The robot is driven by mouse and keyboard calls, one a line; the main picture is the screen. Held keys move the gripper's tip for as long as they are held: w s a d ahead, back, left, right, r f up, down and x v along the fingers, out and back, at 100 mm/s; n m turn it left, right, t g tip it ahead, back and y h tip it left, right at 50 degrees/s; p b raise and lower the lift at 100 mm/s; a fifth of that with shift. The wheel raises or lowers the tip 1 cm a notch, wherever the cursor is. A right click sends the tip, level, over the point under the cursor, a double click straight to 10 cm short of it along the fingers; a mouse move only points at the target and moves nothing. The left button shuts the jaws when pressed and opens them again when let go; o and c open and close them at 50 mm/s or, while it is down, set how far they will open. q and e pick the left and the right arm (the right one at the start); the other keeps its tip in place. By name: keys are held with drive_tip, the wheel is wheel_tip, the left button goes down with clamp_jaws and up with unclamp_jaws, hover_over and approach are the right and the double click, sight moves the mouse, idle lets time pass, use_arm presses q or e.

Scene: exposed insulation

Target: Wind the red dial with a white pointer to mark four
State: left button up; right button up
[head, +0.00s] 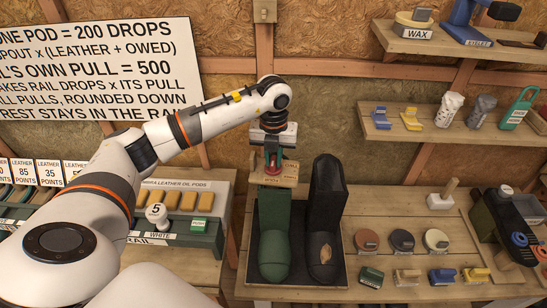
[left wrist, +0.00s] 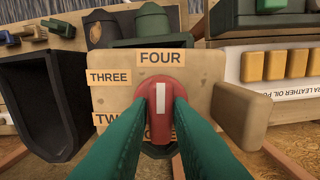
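The red dial (left wrist: 160,118) sits on a wooden board (left wrist: 200,95) with marks FOUR at the top, THREE at the left and a partly hidden TWO at lower left. Its white pointer (left wrist: 160,98) points up towards the FOUR label (left wrist: 160,57). In the left wrist view the green fingers of my left gripper (left wrist: 162,106) lie against both sides of the dial and hide the lower marks. In the head view my left gripper (head: 272,155) reaches down to the dial (head: 273,169), where its pointer is too small to read. My right gripper is not in view.
A green boot (head: 274,240) and a black boot (head: 322,225) stand in a dark tray just in front of the dial board. Oil pods (head: 188,199) lie at the left. Leather discs (head: 402,240) and small blocks lie on the bench at the right, with shelves above.

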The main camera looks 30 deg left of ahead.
sight(274, 159)
use_arm(q)
drive_tip(key=o, duration=0.3)
drive_tip(key=shift+r, duration=0.1)
drive_tip(key=shift+r, duration=0.35)
drive_tip(key=shift+r+b, duration=1.7)
drive_tip(key=shift+r, duration=3.9)
